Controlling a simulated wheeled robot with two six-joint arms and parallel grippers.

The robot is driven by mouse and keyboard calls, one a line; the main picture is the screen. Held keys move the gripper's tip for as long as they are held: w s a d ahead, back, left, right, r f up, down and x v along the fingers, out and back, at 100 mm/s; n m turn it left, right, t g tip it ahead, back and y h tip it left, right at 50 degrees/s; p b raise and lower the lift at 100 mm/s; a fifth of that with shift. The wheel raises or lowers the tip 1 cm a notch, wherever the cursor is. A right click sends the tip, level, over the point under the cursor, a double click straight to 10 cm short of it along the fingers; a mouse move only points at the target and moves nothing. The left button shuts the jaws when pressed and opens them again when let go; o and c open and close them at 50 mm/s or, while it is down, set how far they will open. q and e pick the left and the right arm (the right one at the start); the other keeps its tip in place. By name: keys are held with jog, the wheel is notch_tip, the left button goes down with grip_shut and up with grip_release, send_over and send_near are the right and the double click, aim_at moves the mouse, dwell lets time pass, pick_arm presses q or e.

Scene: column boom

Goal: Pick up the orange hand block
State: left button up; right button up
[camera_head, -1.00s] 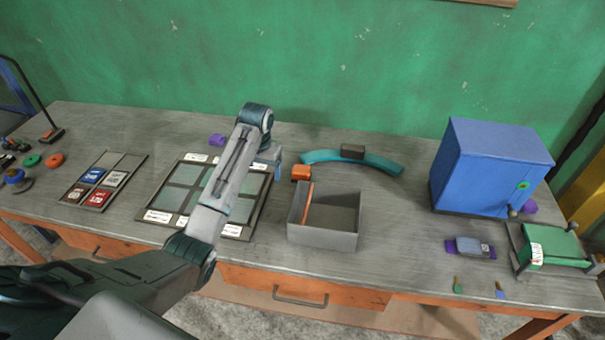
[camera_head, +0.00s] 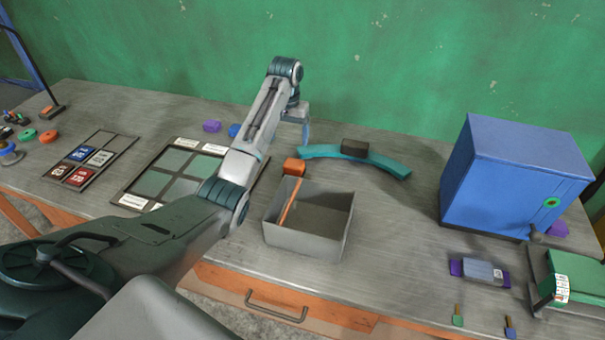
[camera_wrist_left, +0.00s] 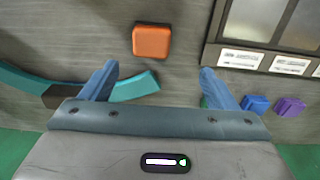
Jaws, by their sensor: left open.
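The orange hand block (camera_head: 294,167) lies on the grey workbench, just behind the grey open box. In the left wrist view the orange block (camera_wrist_left: 152,41) lies beyond the fingertips, a little left of the middle between them, and nothing touches it. My left gripper (camera_head: 304,132) hangs over the bench behind the block, near the left end of the teal curved piece. In the left wrist view its blue fingers (camera_wrist_left: 157,72) are spread wide with nothing held between them. My right gripper is not in view.
The grey box (camera_head: 300,243) with an orange strip stands in front of the block. The teal arc (camera_head: 385,161) carries a dark block (camera_head: 355,146). A panelled board (camera_head: 150,184) lies left, and purple (camera_head: 211,126) and blue (camera_head: 234,130) blocks lie behind it. A blue cabinet (camera_head: 495,185) stands right.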

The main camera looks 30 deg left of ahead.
aim_at(294, 162)
pick_arm(q)
jog(key=f, duration=0.1)
jog(key=w+f+b, duration=0.1)
jog(key=d+f, duration=0.1)
jog(key=f, duration=0.1)
jog(key=shift+w+b, duration=0.15)
jog(key=shift+b, duration=0.15)
jog(key=shift+a+f, duration=0.1)
jog(key=shift+f, duration=0.2)
jog(key=shift+s+a+f+p, duration=0.15)
jog(key=shift+f+p, duration=0.1)
jog(key=shift+f, duration=0.2)
jog(key=shift+s+f+p, duration=0.15)
jog(key=shift+f+p, duration=0.05)
jog(key=shift+f, duration=0.2)
jog(key=f+p, duration=0.1)
jog(key=f, duration=0.1)
jog(key=d+f+p, duration=0.1)
jog(key=f, duration=0.1)
jog(key=shift+f, duration=0.4)
jog(key=shift+s+a+f, duration=0.1)
jog(key=shift+f, duration=0.3)
jog(key=c, duration=0.8)
jog(key=shift+c, duration=1.4)
jog(key=shift+r, duration=0.1)
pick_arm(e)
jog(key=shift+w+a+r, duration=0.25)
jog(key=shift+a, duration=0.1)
